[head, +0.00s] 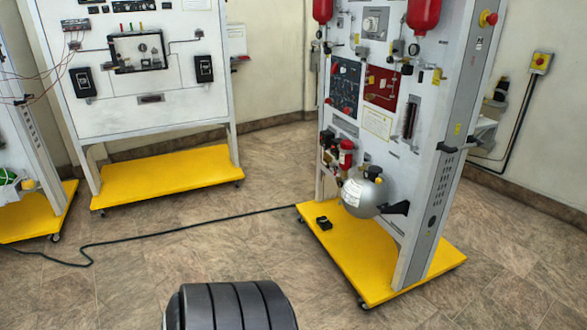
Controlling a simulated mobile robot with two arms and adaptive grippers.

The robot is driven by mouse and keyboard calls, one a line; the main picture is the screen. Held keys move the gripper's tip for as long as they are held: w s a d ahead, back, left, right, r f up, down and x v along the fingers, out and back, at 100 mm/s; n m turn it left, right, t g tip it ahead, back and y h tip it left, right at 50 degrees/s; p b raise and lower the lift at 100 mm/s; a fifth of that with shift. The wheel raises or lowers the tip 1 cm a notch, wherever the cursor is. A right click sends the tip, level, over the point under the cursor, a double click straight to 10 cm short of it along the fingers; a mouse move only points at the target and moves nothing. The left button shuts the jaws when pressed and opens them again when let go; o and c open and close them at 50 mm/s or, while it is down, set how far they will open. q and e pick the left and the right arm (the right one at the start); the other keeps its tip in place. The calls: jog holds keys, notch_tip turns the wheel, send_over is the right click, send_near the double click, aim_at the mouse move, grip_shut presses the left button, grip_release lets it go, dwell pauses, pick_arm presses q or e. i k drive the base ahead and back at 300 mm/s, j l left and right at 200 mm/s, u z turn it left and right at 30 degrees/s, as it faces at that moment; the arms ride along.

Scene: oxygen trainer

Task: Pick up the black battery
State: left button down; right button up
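A small black object (323,223) lies on the yellow base of the right-hand trainer stand, near its front left corner. It may be the black battery, but it is too small to tell for sure. Nothing touches it from above. The grey gas cylinder (363,192) is mounted on the stand above and to the right of it. Neither of my grippers is in view.
The right trainer stand (420,215) has a wide yellow base (375,265) on casters. Another panel stand (165,178) is at the back left, and a third (35,212) at the left edge. A black cable (190,231) crosses the tiled floor. Open floor lies between the stands.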

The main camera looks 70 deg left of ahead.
aim_at(323, 222)
jog(key=u, duration=2)
jog(key=i+j, duration=0.4)
jog(key=i, duration=0.15)
jog(key=i+j, duration=0.45)
jog(key=i, duration=0.15)
jog(key=i+j, duration=0.4)
jog(key=i, duration=0.15)
jog(key=i+z, duration=0.05)
